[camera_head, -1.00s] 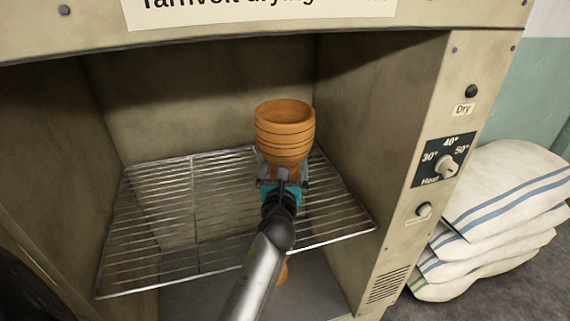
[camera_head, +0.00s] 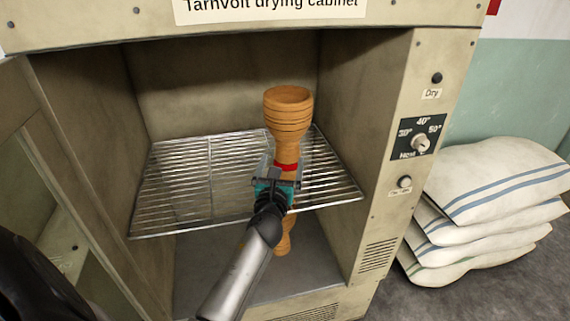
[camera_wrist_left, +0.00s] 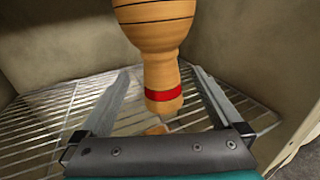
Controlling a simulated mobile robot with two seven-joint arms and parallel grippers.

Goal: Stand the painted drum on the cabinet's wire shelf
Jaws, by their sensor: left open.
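The painted drum (camera_head: 288,112) is orange-brown with dark rings around its bowl and a red band low on its stem. It is upright at the wire shelf (camera_head: 180,190), toward the shelf's right side, bowl up. In the left wrist view the drum (camera_wrist_left: 163,75) shows its narrow foot between the spread fingers in the picture, with gaps on both sides. My left gripper (camera_head: 277,178) is open at the drum's lower stem and hides part of its foot in the head view. The foot's contact with the wires is hard to make out. My right gripper is not in view.
The drying cabinet (camera_head: 395,210) has side walls close to the shelf and a low top edge. Another orange-brown turned object (camera_head: 284,240) shows below the shelf, partly hidden. Striped sacks (camera_head: 490,190) are stacked outside on the right. The shelf's left part is bare.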

